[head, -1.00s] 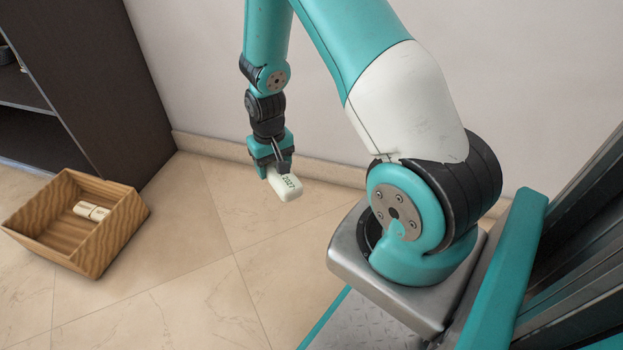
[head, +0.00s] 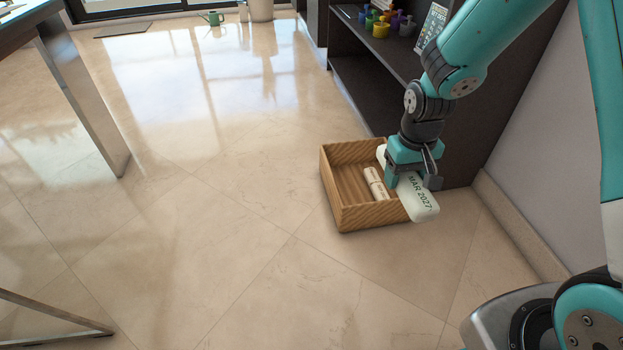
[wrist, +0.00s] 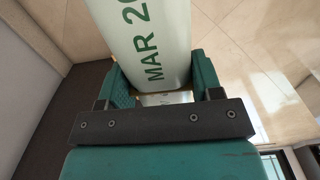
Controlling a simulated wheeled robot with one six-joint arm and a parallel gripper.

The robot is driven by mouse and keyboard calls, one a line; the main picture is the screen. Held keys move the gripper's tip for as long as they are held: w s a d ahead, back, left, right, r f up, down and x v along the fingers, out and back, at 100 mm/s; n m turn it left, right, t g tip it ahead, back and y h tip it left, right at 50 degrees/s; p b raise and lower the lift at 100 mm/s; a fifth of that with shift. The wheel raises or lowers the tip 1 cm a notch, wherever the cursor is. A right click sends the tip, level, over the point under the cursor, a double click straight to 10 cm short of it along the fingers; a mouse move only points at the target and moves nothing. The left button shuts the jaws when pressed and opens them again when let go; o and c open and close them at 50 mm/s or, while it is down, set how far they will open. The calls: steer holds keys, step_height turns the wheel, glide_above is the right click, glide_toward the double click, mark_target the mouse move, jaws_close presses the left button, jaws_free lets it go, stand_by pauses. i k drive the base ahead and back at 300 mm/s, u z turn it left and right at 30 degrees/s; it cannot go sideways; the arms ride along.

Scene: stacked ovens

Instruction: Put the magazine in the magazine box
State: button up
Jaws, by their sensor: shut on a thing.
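The magazine (head: 421,196) is pale with green "MAR 2027" lettering on its side. My gripper (head: 408,178) is shut on it and holds it at the right side of the wooden magazine box (head: 372,216), in front of that side in the head view. The open-topped box stands on the floor, with pale magazines (head: 375,184) lying inside. In the wrist view the magazine (wrist: 142,42) sits between the two green fingers (wrist: 160,85). Whether the magazine is over the box or beside it, and whether they touch, I cannot tell.
A dark shelf unit (head: 362,85) stands just behind the box, with colourful pots (head: 381,28) on it. The wall (head: 535,150) is to the right. Open tile floor (head: 190,240) lies left of the box. A table leg (head: 85,100) stands at far left.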

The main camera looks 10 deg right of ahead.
mark_target(348, 193)
steer(key=u, duration=0.2)
steer(key=i, duration=1.45)
steer(key=z, duration=0.25)
